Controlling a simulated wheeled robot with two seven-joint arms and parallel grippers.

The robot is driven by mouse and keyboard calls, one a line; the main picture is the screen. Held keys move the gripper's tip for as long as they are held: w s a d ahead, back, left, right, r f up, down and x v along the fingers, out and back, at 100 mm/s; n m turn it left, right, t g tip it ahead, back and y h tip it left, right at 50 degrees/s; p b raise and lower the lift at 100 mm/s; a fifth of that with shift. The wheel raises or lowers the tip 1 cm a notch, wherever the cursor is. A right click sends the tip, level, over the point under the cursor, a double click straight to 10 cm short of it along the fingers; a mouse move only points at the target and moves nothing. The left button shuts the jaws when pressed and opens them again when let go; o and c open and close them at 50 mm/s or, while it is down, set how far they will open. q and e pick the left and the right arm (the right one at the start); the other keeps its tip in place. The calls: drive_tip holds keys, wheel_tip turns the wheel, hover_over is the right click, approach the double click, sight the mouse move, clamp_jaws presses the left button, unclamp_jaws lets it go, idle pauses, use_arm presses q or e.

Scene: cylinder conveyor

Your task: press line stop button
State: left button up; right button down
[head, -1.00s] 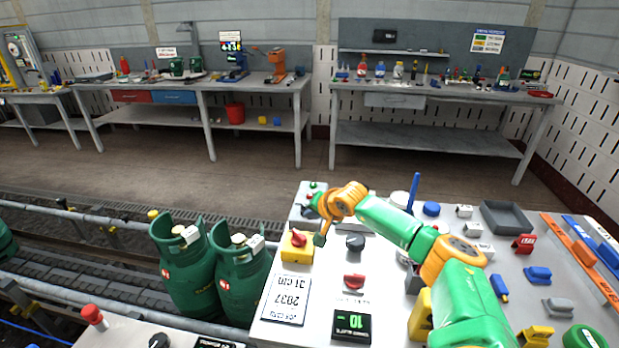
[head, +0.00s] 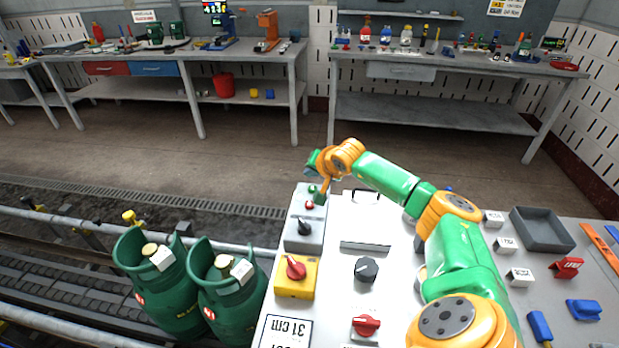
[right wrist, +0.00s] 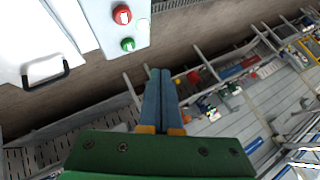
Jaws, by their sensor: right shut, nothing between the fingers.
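A grey control box (head: 300,232) stands at the far left of the white panel. It has a red button (head: 309,204), a green button (head: 313,189) behind it and a black knob (head: 304,227). No label naming line stop is readable. My right gripper (head: 309,172) is shut and empty, above and beyond the box's far end. In the right wrist view its blue fingers (right wrist: 159,74) lie together, apart from the red button (right wrist: 122,14) and green button (right wrist: 127,44). My left gripper is out of view.
A yellow box with a red knob (head: 296,269) sits nearer on the panel, beside a black dial (head: 366,269). A black handle (head: 367,194) is right of the control box. Green gas cylinders (head: 160,285) stand on the conveyor at left. A grey tray (head: 543,229) lies at right.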

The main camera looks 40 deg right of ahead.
sight(311, 206)
drive_tip(key=f+b, duration=0.3)
drive_tip(key=f, duration=0.1)
drive_tip(key=f+b, duration=0.4)
drive_tip(key=f, duration=0.1)
drive_tip(key=shift+w+d+f, duration=0.1)
drive_tip(key=shift+w+d, duration=0.05)
drive_tip(key=shift+w, duration=0.05)
idle(1.6)
drive_tip(key=shift+f+b, duration=0.3)
drive_tip(key=shift+b, duration=0.15)
drive_tip(key=shift+s+f+b, duration=0.1)
drive_tip(key=shift+f+b, duration=0.4)
idle(0.6)
drive_tip(key=shift+r+p, duration=0.6)
drive_tip(key=shift+r, duration=0.3)
